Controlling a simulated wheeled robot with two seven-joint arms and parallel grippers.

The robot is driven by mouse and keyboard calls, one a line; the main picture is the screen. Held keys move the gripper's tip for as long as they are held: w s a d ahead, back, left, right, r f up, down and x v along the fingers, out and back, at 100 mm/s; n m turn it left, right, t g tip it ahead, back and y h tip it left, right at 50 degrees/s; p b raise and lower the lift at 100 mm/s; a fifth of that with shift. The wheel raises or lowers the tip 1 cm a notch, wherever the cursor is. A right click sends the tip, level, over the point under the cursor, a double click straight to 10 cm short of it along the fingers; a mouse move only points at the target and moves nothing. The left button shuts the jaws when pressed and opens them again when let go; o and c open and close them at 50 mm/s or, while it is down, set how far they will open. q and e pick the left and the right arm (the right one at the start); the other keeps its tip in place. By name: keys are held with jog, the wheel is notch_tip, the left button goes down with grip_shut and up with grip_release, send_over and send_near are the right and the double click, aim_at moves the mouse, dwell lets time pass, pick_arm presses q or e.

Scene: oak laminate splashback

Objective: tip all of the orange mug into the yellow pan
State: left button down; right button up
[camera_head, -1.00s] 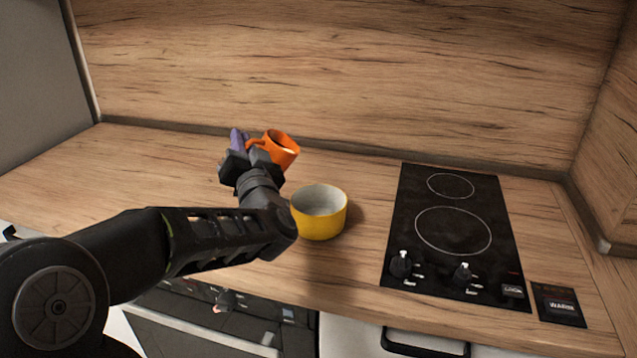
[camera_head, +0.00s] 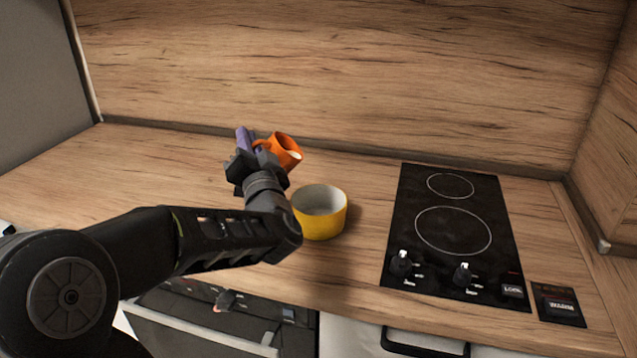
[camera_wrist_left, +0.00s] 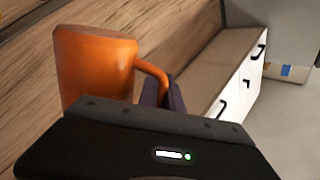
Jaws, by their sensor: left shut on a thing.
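The orange mug (camera_head: 284,152) is held in the air by my left gripper (camera_head: 258,158), above and behind the yellow pan. It is tilted to the right, with something pale at its lower rim. In the left wrist view the mug (camera_wrist_left: 95,68) fills the upper left, its handle (camera_wrist_left: 155,78) running to the purple fingers (camera_wrist_left: 165,95). The jaws are shut on the mug, at the handle side. The yellow pan (camera_head: 322,222) stands upright on the counter, just right of my left wrist. Its pale inside looks empty from here. My right gripper is not in view.
A black hob (camera_head: 452,232) with two rings and knobs lies to the right of the pan. The wooden splashback (camera_head: 350,70) rises behind the counter (camera_head: 120,175). The counter left of the arm is clear. An oven front (camera_head: 200,325) lies below the counter edge.

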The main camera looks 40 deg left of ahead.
aim_at(289, 155)
pick_arm(q)
jog(key=shift+w+d+r+m, duration=0.1)
jog(key=shift+w+d+m, duration=0.05)
jog(key=shift+m, duration=0.15)
jog(key=shift+w+d+r+m+t+p, duration=0.15)
jog(key=shift+d+r+m+t+p, duration=0.1)
jog(key=shift+r+m+p, duration=0.2)
jog(key=shift+w+d+r+m+t+p, duration=0.1)
jog(key=shift+r+m+t+p, duration=0.2)
jog(key=shift+m, duration=0.25)
dwell(0.4)
jog(key=shift+w+d+f+m+t+p, duration=0.1)
jog(key=shift+w+d+m+t+p, duration=0.3)
jog(key=shift+m, duration=0.75)
jog(key=shift+w+d+m+t+p, duration=0.1)
jog(key=shift+w+d+m+t, duration=0.25)
jog(key=shift+d+m+t, duration=0.55)
dwell(0.8)
jog(key=shift+w+d+r+m+t+p, duration=0.25)
jog(key=shift+w+d+m+p, duration=0.25)
jog(key=shift+m, duration=0.3)
jog(key=shift+w+d+r+m+t+p, duration=0.1)
jog(key=shift+w+d+r+m+p, duration=0.3)
jog(key=shift+m, duration=0.35)
